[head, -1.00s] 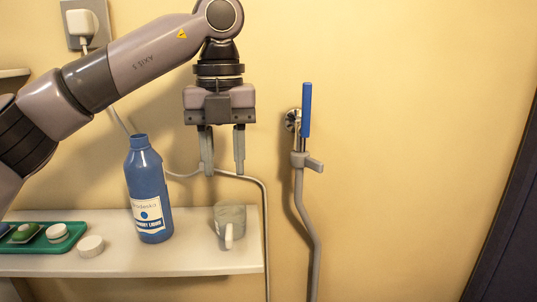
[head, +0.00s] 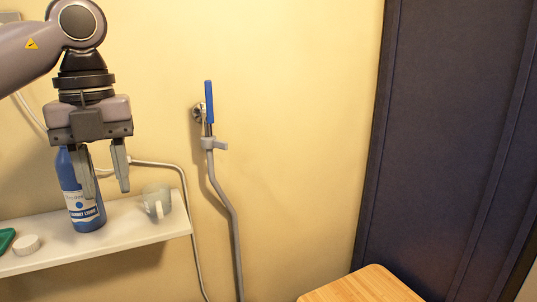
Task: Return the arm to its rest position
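My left arm comes in from the upper left in the head view. Its gripper (head: 104,186) points down with its two fingers apart and nothing between them that I can see held. It hangs in front of the blue laundry liquid bottle (head: 84,212) and overlaps its upper part in the picture. The bottle stands upright on the white shelf (head: 130,235). My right arm and gripper are not in view.
A grey translucent cup (head: 156,199) stands near the shelf's right end. A white round piece (head: 26,245) and a green tray (head: 6,240) are at left. A hose with a blue-handled valve (head: 209,102) runs down the wall. A wooden top (head: 362,286) and dark panel (head: 450,140) are at right.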

